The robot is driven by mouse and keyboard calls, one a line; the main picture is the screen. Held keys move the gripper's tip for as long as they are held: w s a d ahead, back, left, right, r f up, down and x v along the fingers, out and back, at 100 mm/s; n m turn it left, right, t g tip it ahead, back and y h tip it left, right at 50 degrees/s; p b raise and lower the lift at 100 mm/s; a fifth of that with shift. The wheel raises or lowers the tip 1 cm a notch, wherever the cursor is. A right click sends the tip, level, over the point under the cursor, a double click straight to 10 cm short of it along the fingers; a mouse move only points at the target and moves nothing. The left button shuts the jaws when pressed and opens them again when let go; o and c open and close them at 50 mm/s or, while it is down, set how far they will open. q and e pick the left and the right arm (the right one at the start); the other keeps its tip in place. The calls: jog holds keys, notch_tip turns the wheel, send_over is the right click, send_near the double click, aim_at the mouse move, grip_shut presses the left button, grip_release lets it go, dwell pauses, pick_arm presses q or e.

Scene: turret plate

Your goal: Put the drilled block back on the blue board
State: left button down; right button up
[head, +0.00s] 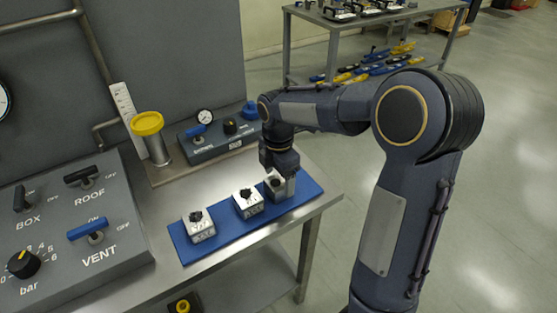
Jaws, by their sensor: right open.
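The blue board (225,232) lies on the metal table near its right end. Three silver blocks stand on it in a row: a left block (199,229), a middle block (248,206) and a right block (281,190). The left and middle ones have dark tops and small markings on the front. I cannot tell which one is drilled. My right gripper (276,172) points down at the right block and covers part of its top. It is open; whether its fingers touch the block is hidden. My left gripper is not in view.
A grey panel (125,235) with levers and a knob fills the table's left side. A yellow-capped cylinder (154,140) and a gauge box (212,140) stand behind the board. A bare strip of table (165,188) lies between panel and board.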

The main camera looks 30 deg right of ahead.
aim_at(278, 181)
notch_tip(278, 181, up, 10)
jog(key=s+a+f+m+t+y, duration=0.2)
jog(key=s+m, duration=0.8)
jog(key=s, duration=0.1)
jog(key=s+a+f+m+t+y, duration=0.1)
jog(key=s+a+f+m+t, duration=0.1)
jog(key=s+m, duration=0.8)
jog(key=shift+s+a+f+m+t+y, duration=0.3)
jog(key=shift+s+a+t+y, duration=0.15)
jog(key=shift+a+t, duration=0.3)
